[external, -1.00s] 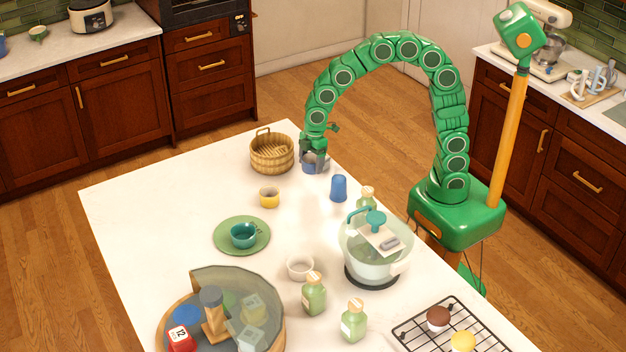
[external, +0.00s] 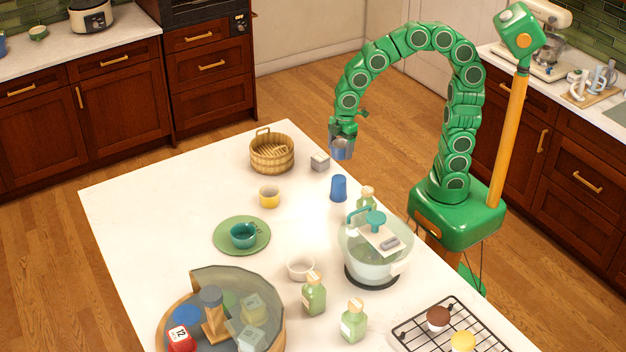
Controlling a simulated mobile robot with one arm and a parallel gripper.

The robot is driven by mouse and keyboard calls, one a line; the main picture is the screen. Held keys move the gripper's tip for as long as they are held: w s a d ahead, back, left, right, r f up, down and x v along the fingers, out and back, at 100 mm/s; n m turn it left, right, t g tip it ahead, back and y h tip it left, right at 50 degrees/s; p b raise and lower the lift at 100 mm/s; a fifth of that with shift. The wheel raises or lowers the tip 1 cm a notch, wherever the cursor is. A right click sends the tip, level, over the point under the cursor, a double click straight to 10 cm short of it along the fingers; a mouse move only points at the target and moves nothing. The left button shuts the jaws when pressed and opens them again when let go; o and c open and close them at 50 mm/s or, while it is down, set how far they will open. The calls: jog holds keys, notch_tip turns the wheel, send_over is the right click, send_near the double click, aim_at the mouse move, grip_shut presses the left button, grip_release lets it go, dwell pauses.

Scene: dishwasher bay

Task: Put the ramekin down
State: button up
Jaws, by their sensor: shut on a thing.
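My gripper (external: 342,140) is shut on a small blue-grey ramekin (external: 341,150), whose upper part the fingers partly hide. It is held up in the air and appears in line with the floor just past the table's far right edge. Other small dishes stand on the white table (external: 150,220): a yellow ramekin (external: 269,199), a white ramekin (external: 300,268), and a teal bowl (external: 243,236) on a green plate (external: 258,248).
The table's left side is clear.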

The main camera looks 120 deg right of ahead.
jog(key=w+a+r, duration=0.1)
jog(key=w+a, duration=0.1)
jog(key=w, duration=1.1)
send_over(252, 217)
jog(key=w+a, duration=0.1)
jog(key=a, duration=0.3)
notch_tip(252, 217, down, 9)
jog(key=shift+r, duration=0.1)
jog(key=shift+w+f, duration=0.25)
jog(key=shift+f, duration=1.6)
jog(key=shift+f, duration=0.15)
jog(key=o, duration=1.1)
